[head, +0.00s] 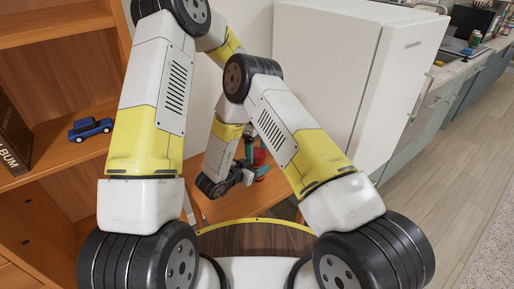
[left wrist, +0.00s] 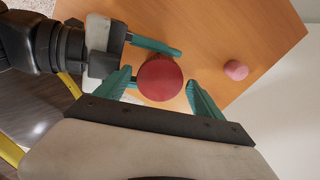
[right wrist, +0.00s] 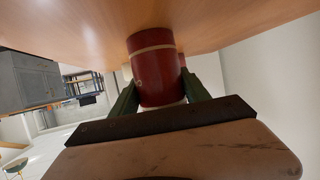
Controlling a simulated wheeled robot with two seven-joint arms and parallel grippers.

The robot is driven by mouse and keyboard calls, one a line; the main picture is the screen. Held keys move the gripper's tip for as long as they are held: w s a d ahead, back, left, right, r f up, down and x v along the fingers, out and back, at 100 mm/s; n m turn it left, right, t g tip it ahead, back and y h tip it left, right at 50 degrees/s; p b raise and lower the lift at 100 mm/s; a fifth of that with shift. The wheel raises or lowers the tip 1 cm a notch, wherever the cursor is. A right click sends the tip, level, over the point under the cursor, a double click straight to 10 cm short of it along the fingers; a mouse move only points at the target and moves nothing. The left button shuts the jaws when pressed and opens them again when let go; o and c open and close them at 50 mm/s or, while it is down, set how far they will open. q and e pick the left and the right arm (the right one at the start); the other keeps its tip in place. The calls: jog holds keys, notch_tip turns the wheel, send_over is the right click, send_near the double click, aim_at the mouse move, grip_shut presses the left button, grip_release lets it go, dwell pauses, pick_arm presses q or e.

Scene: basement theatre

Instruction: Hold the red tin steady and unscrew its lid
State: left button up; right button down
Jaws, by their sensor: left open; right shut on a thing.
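The red tin (right wrist: 155,62) stands on the wooden table; the right wrist view shows it upside down, with a pale band around it. In the left wrist view I see its round red lid (left wrist: 159,79) from above. My right gripper (right wrist: 160,86) is shut on the tin's body from the side. My left gripper (left wrist: 160,76) is open, its teal fingers on either side of the lid; I cannot tell whether they touch it. In the head view the tin (head: 259,157) shows small, partly hidden by my right arm.
A small pinkish-red object (left wrist: 236,70) stands on the table (left wrist: 215,30) beside the tin. A wooden shelf (head: 60,120) with a blue toy car (head: 90,129) is at the left. A white fridge (head: 330,70) stands behind. The floor at the right is clear.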

pick_arm(q)
jog(key=shift+c, duration=0.2)
jog(key=c, duration=1.4)
jog(key=n, duration=0.2)
jog(key=shift+n, duration=0.4)
jog(key=n, duration=1.4)
